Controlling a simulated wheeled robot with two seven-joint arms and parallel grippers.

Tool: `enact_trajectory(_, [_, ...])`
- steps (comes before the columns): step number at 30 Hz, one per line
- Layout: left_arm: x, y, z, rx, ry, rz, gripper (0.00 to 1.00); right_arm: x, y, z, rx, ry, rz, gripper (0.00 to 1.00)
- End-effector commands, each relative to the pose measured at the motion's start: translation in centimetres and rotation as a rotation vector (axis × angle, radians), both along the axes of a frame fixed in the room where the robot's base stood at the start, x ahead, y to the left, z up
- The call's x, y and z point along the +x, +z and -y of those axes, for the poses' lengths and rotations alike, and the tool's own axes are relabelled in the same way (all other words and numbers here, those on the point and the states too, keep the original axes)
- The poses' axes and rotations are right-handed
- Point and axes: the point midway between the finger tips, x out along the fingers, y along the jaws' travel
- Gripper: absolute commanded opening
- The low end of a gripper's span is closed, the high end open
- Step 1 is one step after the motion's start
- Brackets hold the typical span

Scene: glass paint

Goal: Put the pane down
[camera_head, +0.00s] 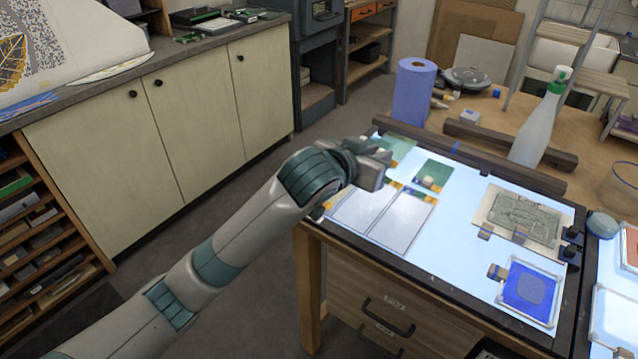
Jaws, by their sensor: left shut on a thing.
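My left gripper (376,167) is over the far left corner of the lit light table (455,240). It is shut on a pane, largely hidden by the gripper; a pale green pane (398,146) shows just beyond the fingers. I cannot tell whether it touches the table. A darker green pane (436,168) lies to the right, with a small pale block (428,182) at its near edge. Two clear panes (403,224) lie side by side nearer the front. A grey patterned pane (519,214) and a blue pane (532,287) lie at the right. My right gripper is out of view.
Dark bars (510,173) run along the table's back edge. Behind stand a blue paper roll (413,93) and a white spray bottle (540,125). A grey rounded thing (602,224) sits at the right edge. The light table's middle is bare.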

Motion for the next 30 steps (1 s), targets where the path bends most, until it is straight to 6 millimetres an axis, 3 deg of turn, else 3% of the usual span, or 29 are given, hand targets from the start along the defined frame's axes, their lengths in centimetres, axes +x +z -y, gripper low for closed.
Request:
enact_trajectory(8, [0.0,0.0,-0.1,0.0,0.001,0.001,0.0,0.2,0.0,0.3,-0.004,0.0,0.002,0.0])
enact_trajectory(14, [0.4,-0.7,-1.6,0.002,0.004,0.0,0.0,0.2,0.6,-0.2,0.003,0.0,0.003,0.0])
enact_trajectory(21, [1.3,-3.1,-5.6,0.003,0.006,-0.002,0.0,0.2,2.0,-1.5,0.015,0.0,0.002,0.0])
enact_trajectory(30, [2.4,-6.2,-10.4,0.003,0.002,0.0,0.0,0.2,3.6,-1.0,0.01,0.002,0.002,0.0])
